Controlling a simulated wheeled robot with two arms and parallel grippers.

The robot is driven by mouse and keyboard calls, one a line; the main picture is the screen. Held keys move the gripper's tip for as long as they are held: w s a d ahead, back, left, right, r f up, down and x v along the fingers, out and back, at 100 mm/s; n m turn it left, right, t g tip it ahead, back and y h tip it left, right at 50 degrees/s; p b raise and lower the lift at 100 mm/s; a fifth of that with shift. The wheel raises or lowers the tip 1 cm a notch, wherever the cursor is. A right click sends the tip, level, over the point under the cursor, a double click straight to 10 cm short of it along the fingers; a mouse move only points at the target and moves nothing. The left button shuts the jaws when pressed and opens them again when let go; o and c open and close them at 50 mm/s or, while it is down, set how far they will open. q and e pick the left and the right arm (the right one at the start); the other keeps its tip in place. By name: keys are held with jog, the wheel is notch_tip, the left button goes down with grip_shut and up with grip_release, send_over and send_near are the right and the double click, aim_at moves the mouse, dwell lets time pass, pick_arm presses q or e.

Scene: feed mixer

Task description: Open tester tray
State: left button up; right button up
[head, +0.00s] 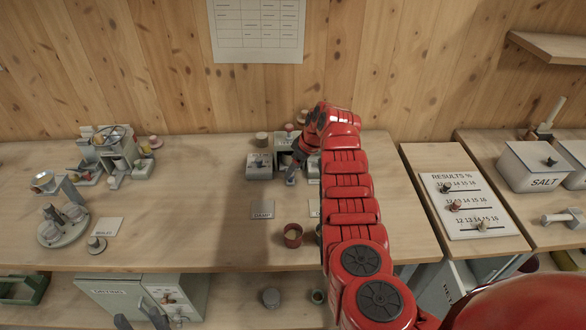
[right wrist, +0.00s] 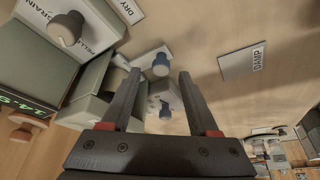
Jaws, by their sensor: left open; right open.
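The tester (right wrist: 90,107), a grey-green box with a green-digit display, stands at the back of the middle table, mostly hidden behind my right arm in the head view. A small pale tray (right wrist: 165,96) with a blue-grey knob (right wrist: 161,66) shows in the right wrist view. My right gripper (right wrist: 158,78) is open, with its fingers on either side of the tray and knob; I cannot tell if they touch. The knob also shows in the head view (head: 291,179). My left gripper (head: 139,317) is open and empty at the bottom left of the head view, below the table's front edge.
A DAMP card (head: 262,209) and a reddish cup (head: 292,235) are in front of the tester. A grey box (head: 259,169) stands left of it.

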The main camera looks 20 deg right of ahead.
jog(key=shift+x, duration=0.95)
jog(key=shift+s, duration=0.15)
grip_shut()
dwell(0.8)
